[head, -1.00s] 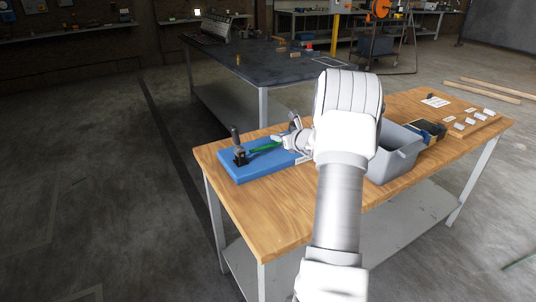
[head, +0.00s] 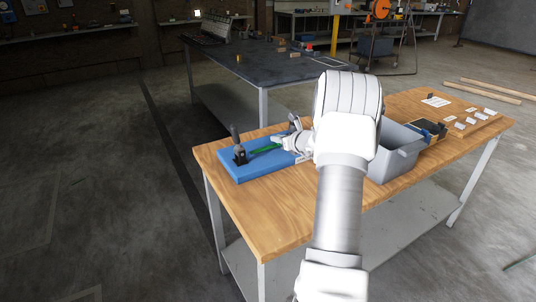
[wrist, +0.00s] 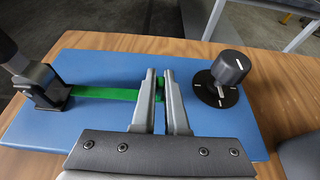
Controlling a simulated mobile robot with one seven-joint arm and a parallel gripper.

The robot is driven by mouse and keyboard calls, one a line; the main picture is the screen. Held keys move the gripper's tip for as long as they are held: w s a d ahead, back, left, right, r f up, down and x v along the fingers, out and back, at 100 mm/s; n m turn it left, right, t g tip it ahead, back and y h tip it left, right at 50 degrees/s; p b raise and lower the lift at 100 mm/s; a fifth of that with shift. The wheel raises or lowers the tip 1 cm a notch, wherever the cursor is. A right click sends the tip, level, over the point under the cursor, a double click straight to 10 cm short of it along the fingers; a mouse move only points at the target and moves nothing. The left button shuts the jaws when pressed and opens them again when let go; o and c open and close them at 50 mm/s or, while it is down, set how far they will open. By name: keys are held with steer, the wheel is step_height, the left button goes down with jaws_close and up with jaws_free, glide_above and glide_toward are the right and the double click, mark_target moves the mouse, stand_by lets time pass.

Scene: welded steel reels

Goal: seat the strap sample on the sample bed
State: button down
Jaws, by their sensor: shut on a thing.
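The sample bed (wrist: 100,65) is a flat blue plate; it also shows on the wooden bench in the head view (head: 262,173). The strap sample (wrist: 105,93) is a green strip, also in the head view (head: 266,149). Its left end meets the black clamp (wrist: 42,86) at the bed's left side; whether it lies inside the clamp I cannot tell. My gripper (wrist: 161,74) is shut on the strap near its right end, over the middle of the bed. The fingers hide part of the strap. A black knob (wrist: 230,68) on a round marked base stands right of the fingers.
A grey bin (head: 397,155) stands on the wooden bench (head: 270,215) right of the bed. White labels and small items lie farther right. A dark table (head: 250,68) stands behind. Bare wood lies in front of the bed.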

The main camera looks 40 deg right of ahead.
steer(key=shift+f+b, duration=1.2)
steer(key=shift+b, duration=0.35)
stand_by(2.0)
steer(key=c, duration=0.9)
jaws_free()
steer(key=shift+o, duration=0.2)
steer(key=shift+r, duration=0.1)
steer(key=o, duration=0.8)
steer(key=shift+o, duration=0.3)
